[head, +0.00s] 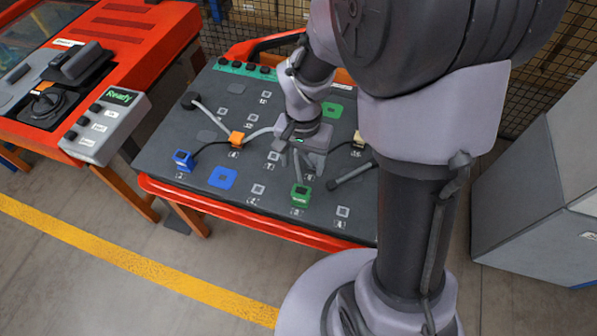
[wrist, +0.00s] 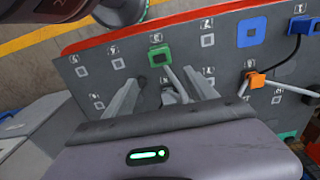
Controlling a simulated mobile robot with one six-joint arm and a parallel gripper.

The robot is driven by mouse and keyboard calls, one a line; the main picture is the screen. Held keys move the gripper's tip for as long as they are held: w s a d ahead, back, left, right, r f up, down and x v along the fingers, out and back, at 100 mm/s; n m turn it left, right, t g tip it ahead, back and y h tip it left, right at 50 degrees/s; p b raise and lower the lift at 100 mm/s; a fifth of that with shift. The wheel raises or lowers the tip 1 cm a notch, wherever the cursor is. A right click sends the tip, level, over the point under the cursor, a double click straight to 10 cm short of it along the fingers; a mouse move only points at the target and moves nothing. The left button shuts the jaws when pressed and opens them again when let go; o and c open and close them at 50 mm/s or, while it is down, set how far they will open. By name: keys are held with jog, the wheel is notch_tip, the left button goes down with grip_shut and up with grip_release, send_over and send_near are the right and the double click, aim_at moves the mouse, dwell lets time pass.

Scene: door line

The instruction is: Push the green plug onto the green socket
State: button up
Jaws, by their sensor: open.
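The green plug (head: 301,194) is a small block with a dark top, sitting near the front edge of the dark board (head: 200,122). It also shows in the wrist view (wrist: 160,55), just beyond the fingertips and roughly between them. The green socket (head: 332,109) is a flat green square farther back on the board, beside my arm; I cannot make it out in the wrist view. My gripper (head: 303,174) is open and empty, a little behind the plug in the head view. Its spread fingers also show in the wrist view (wrist: 162,78). A grey cable appears between them.
A blue plug (head: 183,160), a flat blue socket (head: 222,177) and an orange plug (head: 236,139) with cables are on the left half. A grey box labelled Ready (head: 105,128) stands farther left. A grey cabinet (head: 540,170) is at right. Small marked squares dot the board.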

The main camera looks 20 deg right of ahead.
aim_at(302, 188)
notch_tip(302, 188, down, 14)
jog(key=b, duration=0.4)
jog(key=shift+c, duration=0.4)
grip_shut()
jog(key=shift+r, duration=0.4)
jog(key=shift+c, duration=2.1)
grip_release()
grip_shut()
jog(key=shift+r+p, duration=2.7)
jog(key=shift+r, duration=0.9)
